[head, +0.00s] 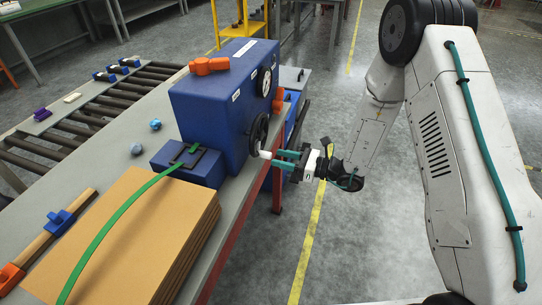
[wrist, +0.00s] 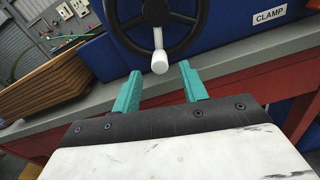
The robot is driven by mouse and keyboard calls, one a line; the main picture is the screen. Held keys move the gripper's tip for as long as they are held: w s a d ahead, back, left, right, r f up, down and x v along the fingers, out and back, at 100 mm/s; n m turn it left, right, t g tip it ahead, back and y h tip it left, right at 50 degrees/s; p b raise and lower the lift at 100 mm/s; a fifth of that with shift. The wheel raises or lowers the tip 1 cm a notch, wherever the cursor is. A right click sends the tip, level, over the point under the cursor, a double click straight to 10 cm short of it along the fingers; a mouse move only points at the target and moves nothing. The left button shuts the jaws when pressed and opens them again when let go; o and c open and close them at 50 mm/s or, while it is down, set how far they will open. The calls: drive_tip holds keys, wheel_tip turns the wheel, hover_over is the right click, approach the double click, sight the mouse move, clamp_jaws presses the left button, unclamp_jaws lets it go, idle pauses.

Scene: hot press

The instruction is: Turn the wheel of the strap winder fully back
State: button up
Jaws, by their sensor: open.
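The black spoked wheel (head: 259,134) sits on the side of a large blue machine (head: 207,106). A white handle knob (head: 265,154) sticks out from its lower rim. In the wrist view the wheel (wrist: 154,22) is cut by the top edge, with the knob (wrist: 160,62) at the bottom of the rim. My gripper (head: 277,158) is open, with teal fingers pointing at the knob. In the wrist view the knob lies just beyond and between the fingertips (wrist: 160,70); I cannot tell whether they touch it. A green strap (head: 118,218) runs from a small blue block (head: 190,163) over cardboard sheets.
The cardboard stack (head: 150,235) lies on the grey bench (head: 232,190) at the front. Orange levers (head: 208,66) and a gauge (head: 264,82) are on the machine. A label reading CLAMP (wrist: 269,16) is right of the wheel. A roller conveyor (head: 95,118) lies left.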

sight(260, 135)
drive_tip(key=shift+x, duration=2)
clamp_jaws()
